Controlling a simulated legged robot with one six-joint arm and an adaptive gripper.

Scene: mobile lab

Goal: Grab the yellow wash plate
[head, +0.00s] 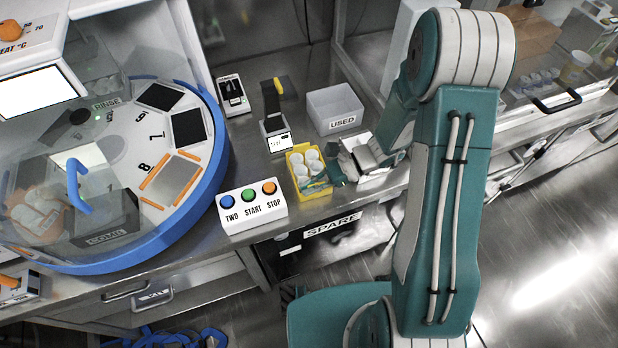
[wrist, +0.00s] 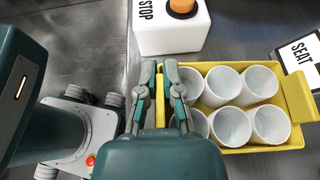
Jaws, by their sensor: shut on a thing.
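The yellow wash plate (head: 301,186) is a yellow tray holding several white cups, on the steel bench to the right of the button box. It also shows in the wrist view (wrist: 297,95), with two rows of white cups inside. My gripper (wrist: 164,72) is shut on the tray's near side wall, with one finger on each side of the yellow edge. In the head view my gripper (head: 326,178) reaches the tray from the right. The fingers hide part of the wall and part of the nearest cups. The tray looks level on the bench.
A white button box (head: 252,206) with blue, green and orange buttons stands close by the tray. A large round machine (head: 215,150) fills the left.

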